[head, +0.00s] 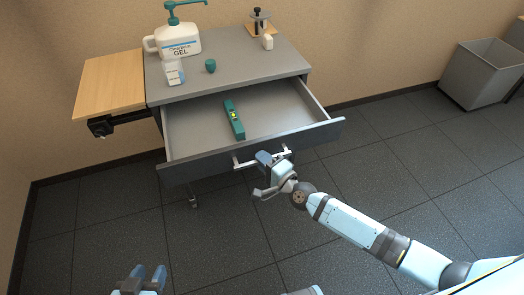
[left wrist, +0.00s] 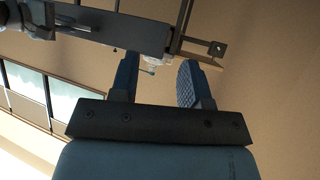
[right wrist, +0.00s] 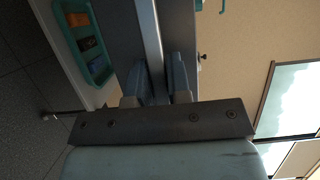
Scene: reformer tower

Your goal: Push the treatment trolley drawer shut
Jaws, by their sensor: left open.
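The grey trolley drawer (head: 185,134) is pulled well out of the treatment trolley (head: 232,66). A green spirit-level-like tool (head: 234,119) lies inside it. My right gripper (head: 268,162) is at the handle (head: 245,163) on the drawer front. In the right wrist view, the handle bar (right wrist: 150,35) runs between the fingers (right wrist: 162,80), which are close together on it. My left gripper (head: 140,280) is low at the front, apart from the trolley. It is open and empty in the left wrist view (left wrist: 158,85).
A wooden side leaf (head: 108,83) sticks out left. A grey bin (head: 482,75) stands right. The floor in front is clear.

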